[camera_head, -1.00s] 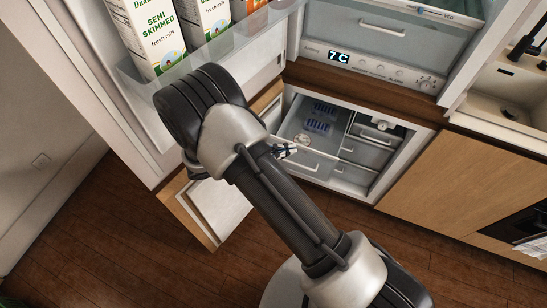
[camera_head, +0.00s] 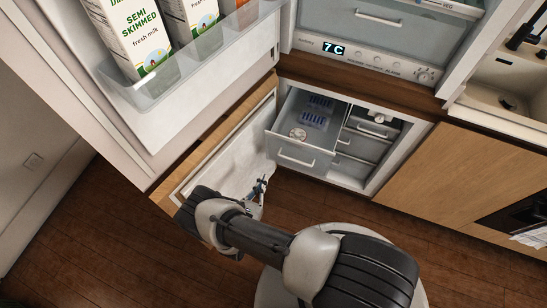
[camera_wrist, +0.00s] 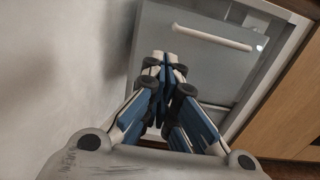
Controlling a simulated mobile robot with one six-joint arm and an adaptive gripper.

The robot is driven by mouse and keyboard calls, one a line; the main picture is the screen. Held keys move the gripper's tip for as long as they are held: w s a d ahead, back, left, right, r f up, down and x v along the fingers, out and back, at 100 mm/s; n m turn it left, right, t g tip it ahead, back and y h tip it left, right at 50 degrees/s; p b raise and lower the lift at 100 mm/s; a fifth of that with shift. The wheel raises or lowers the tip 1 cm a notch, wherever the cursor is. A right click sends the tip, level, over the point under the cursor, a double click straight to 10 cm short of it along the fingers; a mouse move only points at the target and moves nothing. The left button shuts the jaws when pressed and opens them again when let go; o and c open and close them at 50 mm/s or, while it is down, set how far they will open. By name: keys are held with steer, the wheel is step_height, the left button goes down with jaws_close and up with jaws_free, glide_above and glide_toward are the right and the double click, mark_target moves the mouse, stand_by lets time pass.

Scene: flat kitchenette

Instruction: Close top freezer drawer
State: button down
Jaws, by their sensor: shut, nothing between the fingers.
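The top freezer drawer (camera_head: 297,156), a grey box with a white front handle, is pulled out of the freezer compartment, which is open. Blue-marked packs (camera_head: 314,117) and a round item (camera_head: 298,134) lie in it. My gripper (camera_head: 263,182) is shut and empty, in front of the drawer and below its left side in the head view. In the wrist view the closed fingertips (camera_wrist: 165,55) point toward the grey drawer front (camera_wrist: 200,70) and overlap its left part, left of the white handle (camera_wrist: 212,38). I cannot tell whether they touch it.
The open freezer door (camera_head: 222,148) stands at the left, close to my gripper. Above, the open fridge door (camera_head: 205,75) holds milk cartons (camera_head: 130,35). Wooden floor (camera_head: 95,240) is clear.

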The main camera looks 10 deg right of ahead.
mark_target(277, 151)
steer(key=b+x, duration=0.1)
steer(key=x, duration=0.9)
steer(key=shift+w+d, duration=0.2)
steer(key=shift+d, duration=0.1)
steer(key=shift+w+d+b, duration=0.1)
steer(key=shift+w+b, duration=0.2)
